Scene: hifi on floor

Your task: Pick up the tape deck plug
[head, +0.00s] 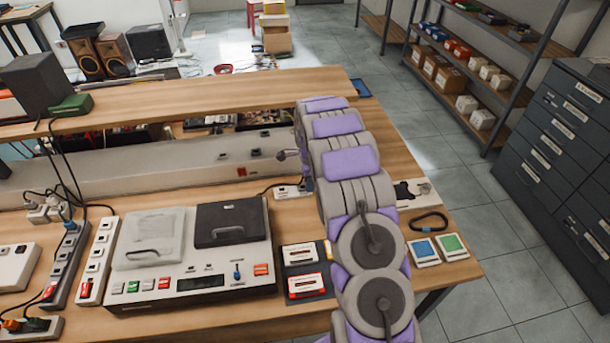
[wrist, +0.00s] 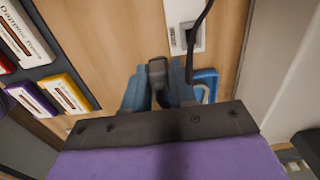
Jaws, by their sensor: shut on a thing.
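In the wrist view, my gripper (wrist: 158,84) is shut on a small dark plug (wrist: 157,70), which sits between its two blue-grey fingertips over the wooden bench top. A black cable (wrist: 203,18) runs down from the top edge, past a white socket strip (wrist: 176,38), to the right finger; its far end is hidden. In the head view, the grey tape deck (head: 185,255) stands on the bench with a dark cord (head: 277,187) leading from behind it to a small white strip (head: 287,192).
Cassettes (head: 306,286) lie on a dark tray just left of my arm, also at the left in the wrist view. A blue loop-shaped object (wrist: 206,80) lies beside the right finger. A black carabiner (head: 428,220) and square cards lie right of my arm. A raised shelf (head: 200,100) runs behind.

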